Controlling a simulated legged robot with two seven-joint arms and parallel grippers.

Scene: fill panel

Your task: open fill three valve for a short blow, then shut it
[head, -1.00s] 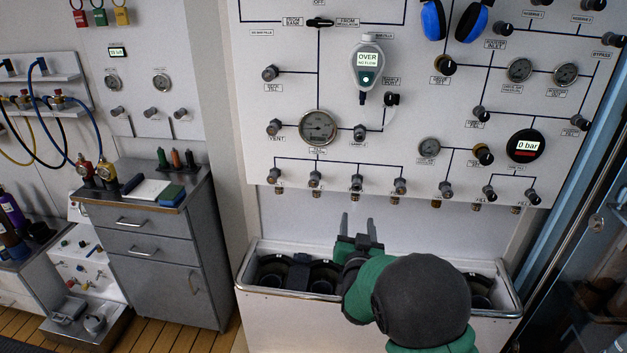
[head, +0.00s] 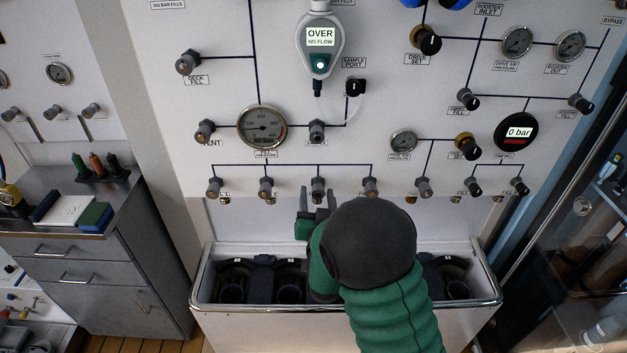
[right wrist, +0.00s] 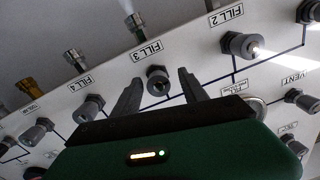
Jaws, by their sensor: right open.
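The fill three valve (head: 318,184) is a small grey knob, third from the left in the lower row of the panel. In the right wrist view the fill three knob (right wrist: 157,82) shows upside down beside its FILL 3 label (right wrist: 147,50). My right gripper (head: 318,194) is open just below the knob in the head view. In the right wrist view the fingers of my right gripper (right wrist: 160,90) point at the knob, one to each side in the picture. No finger visibly touches it; the exact depth gap cannot be told. My left gripper is not in view.
Neighbouring knobs fill two (right wrist: 240,45) and fill four (right wrist: 88,108) flank it. The gauge (head: 262,127) and tester reading OVER, NO FLOW (head: 320,40) are above. A white-walled trough (head: 225,322) with dark round holders stands below. A drawer cabinet (head: 110,262) is left.

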